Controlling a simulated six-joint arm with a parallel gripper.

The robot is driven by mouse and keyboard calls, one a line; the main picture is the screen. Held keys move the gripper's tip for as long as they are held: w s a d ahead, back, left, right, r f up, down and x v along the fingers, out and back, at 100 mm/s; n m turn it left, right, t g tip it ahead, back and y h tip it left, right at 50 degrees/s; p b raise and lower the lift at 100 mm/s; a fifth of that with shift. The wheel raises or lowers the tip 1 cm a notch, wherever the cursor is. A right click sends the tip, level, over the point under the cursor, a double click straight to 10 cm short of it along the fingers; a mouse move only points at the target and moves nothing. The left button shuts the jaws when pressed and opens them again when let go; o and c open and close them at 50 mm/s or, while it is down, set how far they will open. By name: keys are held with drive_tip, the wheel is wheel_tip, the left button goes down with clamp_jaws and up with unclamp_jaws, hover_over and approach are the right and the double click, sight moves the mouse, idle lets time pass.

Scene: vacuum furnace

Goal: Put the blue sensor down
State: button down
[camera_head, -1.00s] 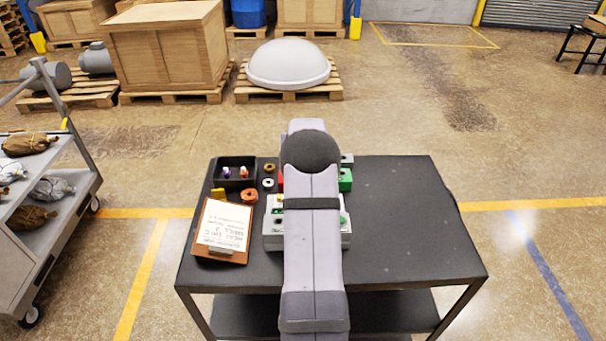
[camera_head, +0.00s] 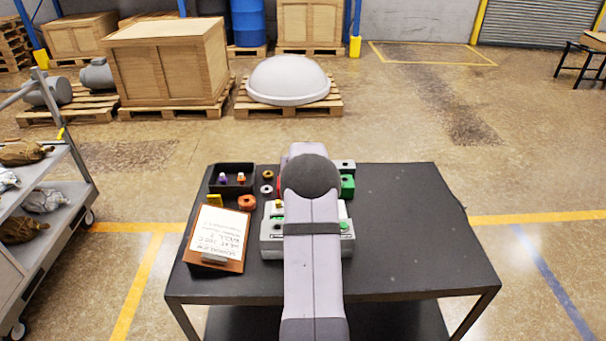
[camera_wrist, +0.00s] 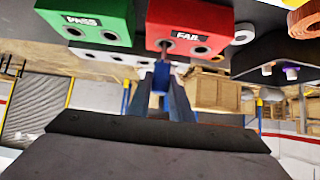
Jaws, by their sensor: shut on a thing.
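My gripper (camera_wrist: 160,92) is shut on the blue sensor (camera_wrist: 160,79) in the wrist view. The sensor's thin dark stem overlaps the left hole of the red FAIL block (camera_wrist: 190,22). I cannot tell whether the stem is in the hole or in front of it. The green PASS block (camera_wrist: 98,18) with holes is beside the red one; it also shows in the head view (camera_head: 347,187). In the head view my arm hides the gripper, the sensor and most of the red block.
On the dark table (camera_head: 410,235) are a grey-white device (camera_head: 272,243), a clipboard (camera_head: 216,235), a black tray (camera_head: 245,170) with small coloured parts, and several rings, including an orange one (camera_head: 247,203). The table's right side is clear. A grey cart (camera_head: 62,200) stands left.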

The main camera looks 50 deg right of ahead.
drive_tip(key=shift+f+b, duration=0.7)
drive_tip(key=shift+f, duration=0.4)
drive_tip(key=shift+f+b, duration=0.3)
drive_tip(key=shift+f, duration=0.05)
drive_tip(key=c, duration=1.6)
unclamp_jaws()
drive_tip(key=shift+r+p, duration=0.45)
drive_tip(key=shift+s+a+r+b, duration=0.25)
drive_tip(key=shift+s+a+b, duration=0.1)
drive_tip(key=shift+b, duration=0.15)
drive_tip(key=v, duration=1.1)
drive_tip(key=shift+w+f+b, duration=0.1)
drive_tip(key=shift+b, duration=0.2)
